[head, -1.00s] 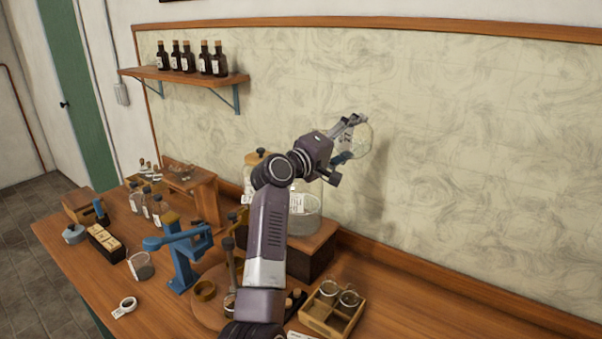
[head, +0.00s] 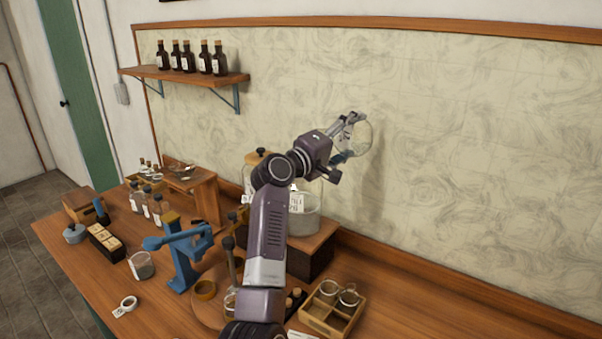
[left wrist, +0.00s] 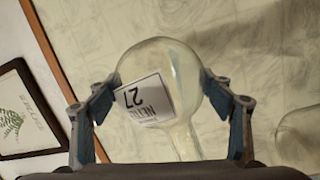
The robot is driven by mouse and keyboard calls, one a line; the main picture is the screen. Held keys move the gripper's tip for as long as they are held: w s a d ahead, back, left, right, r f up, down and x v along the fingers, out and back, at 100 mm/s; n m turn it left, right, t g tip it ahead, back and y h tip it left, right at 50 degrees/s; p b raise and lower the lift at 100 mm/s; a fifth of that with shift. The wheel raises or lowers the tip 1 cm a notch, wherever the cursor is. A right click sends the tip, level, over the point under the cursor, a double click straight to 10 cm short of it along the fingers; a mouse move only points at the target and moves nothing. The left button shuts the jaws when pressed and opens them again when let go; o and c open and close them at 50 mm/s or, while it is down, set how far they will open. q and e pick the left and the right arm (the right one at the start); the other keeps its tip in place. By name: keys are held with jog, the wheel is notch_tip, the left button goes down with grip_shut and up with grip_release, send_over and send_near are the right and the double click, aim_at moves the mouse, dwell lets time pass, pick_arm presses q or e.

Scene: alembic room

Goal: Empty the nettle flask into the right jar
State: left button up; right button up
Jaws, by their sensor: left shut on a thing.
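My left gripper (head: 346,135) is shut on the nettle flask (head: 361,138), a round clear glass flask. In the left wrist view the flask (left wrist: 160,95) sits between both fingers, with a white label reading 27 and part of "NETTLE". Its neck runs towards the bottom of that view; its mouth is hidden and its contents cannot be told. The flask is held high, above and to the right of the right jar (head: 306,222), which holds pale grey stuff. The left jar (head: 252,172) has a cork-coloured lid. My arm hides parts of both jars. The right gripper is not in view.
The jars stand on a dark wooden block (head: 318,250). A wooden crate with glass vessels (head: 322,320) stands in front, right of my arm. A blue stand (head: 183,260) is to the left. The table's right part is clear; the wall is behind the flask.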

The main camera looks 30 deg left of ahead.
pick_arm(q)
jog(key=shift+a+r+n+t+p, duration=0.25)
jog(key=shift+r+n+p, duration=0.2)
jog(key=shift+r+n, duration=0.3)
dwell(1.2)
jog(key=shift+a+r+n+t+p, duration=0.2)
jog(key=shift+r+n+t+p, duration=0.15)
jog(key=shift+r+n, duration=0.2)
jog(key=shift+a+r, duration=0.1)
dwell(0.3)
dwell(0.4)
